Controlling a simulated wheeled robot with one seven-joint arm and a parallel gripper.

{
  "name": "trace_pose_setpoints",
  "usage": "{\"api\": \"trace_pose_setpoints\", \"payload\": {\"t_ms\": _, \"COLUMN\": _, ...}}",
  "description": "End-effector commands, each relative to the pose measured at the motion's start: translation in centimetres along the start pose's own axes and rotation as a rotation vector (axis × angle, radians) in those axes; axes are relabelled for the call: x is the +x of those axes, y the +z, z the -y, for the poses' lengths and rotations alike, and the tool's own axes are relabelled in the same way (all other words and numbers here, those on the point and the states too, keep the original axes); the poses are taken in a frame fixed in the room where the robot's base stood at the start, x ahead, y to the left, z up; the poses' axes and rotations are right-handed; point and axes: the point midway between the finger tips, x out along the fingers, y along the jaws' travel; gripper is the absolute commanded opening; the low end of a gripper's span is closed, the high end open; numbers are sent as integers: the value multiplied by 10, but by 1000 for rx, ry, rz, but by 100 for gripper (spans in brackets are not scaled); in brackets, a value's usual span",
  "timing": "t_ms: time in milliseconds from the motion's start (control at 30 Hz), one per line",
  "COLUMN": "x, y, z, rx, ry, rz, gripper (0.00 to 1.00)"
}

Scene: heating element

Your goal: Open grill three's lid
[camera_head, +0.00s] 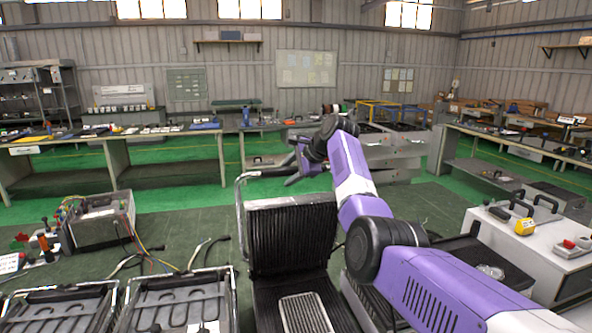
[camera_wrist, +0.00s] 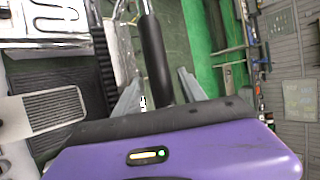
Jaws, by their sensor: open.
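A contact grill stands in the front middle of the head view. The lid's metal handle frame (camera_head: 240,205) rises at the left. My gripper (camera_head: 297,172) is above the lid's top edge. In the wrist view, my gripper (camera_wrist: 160,92) is open, with a black handle bar (camera_wrist: 154,50) showing between its spread fingers and a gap on both sides. The wrist view also shows the ribbed plate (camera_wrist: 50,108). I cannot read any grill number.
Two more grills (camera_head: 60,306) (camera_head: 172,303) with lids down lie at the left front. A metal box with wires (camera_head: 98,222) stands behind them. A white cabinet (camera_head: 530,250) with tools is at right. Workbenches (camera_head: 110,143) line the back; green floor (camera_head: 180,200) is open between.

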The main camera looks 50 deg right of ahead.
Motion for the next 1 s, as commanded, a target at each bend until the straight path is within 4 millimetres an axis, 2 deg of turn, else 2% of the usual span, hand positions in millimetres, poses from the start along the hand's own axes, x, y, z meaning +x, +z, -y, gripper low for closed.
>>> {"api": "trace_pose_setpoints", "payload": {"t_ms": 200, "x": -27, "y": -1, "z": -1, "rx": 0, "ry": -4, "rz": -1, "gripper": 49}}
{"api": "trace_pose_setpoints", "payload": {"t_ms": 400, "x": -42, "y": -1, "z": 0, "rx": 0, "ry": -1, "rz": 0, "gripper": 49}}
{"api": "trace_pose_setpoints", "payload": {"t_ms": 1000, "x": -44, "y": -1, "z": 0, "rx": 1, "ry": 0, "rz": 0, "gripper": 49}}
